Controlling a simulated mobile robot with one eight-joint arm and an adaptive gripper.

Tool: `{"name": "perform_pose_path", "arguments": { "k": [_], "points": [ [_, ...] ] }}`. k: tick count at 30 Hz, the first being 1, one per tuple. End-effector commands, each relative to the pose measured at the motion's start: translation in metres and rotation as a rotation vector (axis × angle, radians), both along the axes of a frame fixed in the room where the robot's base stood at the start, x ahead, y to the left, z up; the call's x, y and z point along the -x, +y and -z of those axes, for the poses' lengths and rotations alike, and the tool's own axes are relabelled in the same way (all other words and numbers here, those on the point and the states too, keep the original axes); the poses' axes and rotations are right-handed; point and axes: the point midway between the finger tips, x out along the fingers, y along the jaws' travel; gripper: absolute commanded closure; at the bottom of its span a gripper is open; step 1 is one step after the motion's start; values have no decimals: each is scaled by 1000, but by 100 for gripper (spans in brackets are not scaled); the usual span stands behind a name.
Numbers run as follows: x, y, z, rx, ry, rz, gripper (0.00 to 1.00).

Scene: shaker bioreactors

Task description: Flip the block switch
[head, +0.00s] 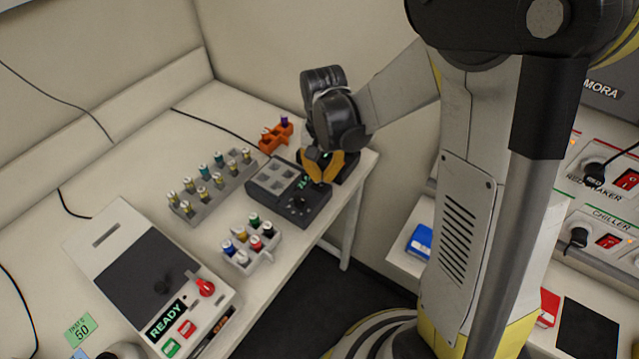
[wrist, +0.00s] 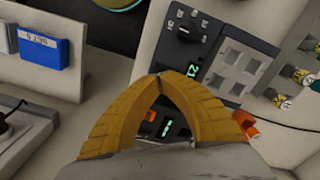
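The dark block unit (head: 288,190) sits near the right end of the bench, with a pale grey block of square wells, a green display and a black knob. In the wrist view the same unit (wrist: 188,28) shows at the upper middle, its display partly beside my finger. My gripper (head: 321,183) is at the unit's right rear edge. In the wrist view the yellow fingers of my gripper (wrist: 156,78) arch together and meet at the tips, with nothing visible held. I cannot make out the block switch; my fingers may hide it.
A second dark device (head: 349,166) with a green display stands close behind my gripper. An orange rack (head: 276,136) is at the back. Vial racks (head: 212,187) (head: 251,246) stand left and in front. A READY-labelled machine (head: 150,275) is at lower left.

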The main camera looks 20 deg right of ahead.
Motion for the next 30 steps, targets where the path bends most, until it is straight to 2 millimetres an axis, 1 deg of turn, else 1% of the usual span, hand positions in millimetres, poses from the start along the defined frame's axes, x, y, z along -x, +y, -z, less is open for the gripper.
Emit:
{"name": "perform_pose_path", "arguments": {
  "k": [30],
  "points": [
    [0,0,16,0,0,0,100]
  ]
}}
